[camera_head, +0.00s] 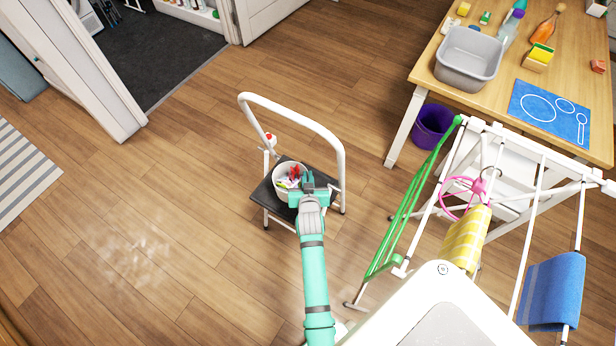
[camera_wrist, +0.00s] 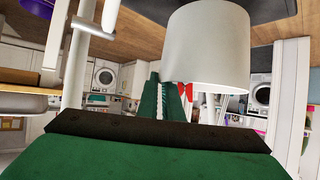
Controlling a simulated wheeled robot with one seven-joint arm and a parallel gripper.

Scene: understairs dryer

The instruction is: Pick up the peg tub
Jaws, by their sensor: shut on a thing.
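The peg tub (camera_head: 280,192) is a white round tub with red, green and pale pegs in it. It is over the black seat of a small step stool; I cannot tell whether it touches the seat. My teal gripper (camera_head: 307,183) is at the tub's right side, shut on its wall. In the wrist view, which looks upside down, the tub (camera_wrist: 207,45) is large and close, with red pegs showing at its rim. The gripper's green finger (camera_wrist: 160,97) meets that rim. The exact contact is partly hidden.
The step stool (camera_head: 262,195) has a tall white hoop rail (camera_head: 300,112) behind the tub. A drying rack (camera_head: 520,230) with cloths stands to the right. A purple bucket (camera_head: 433,128) is by the table (camera_head: 495,107). The floor to the left is clear.

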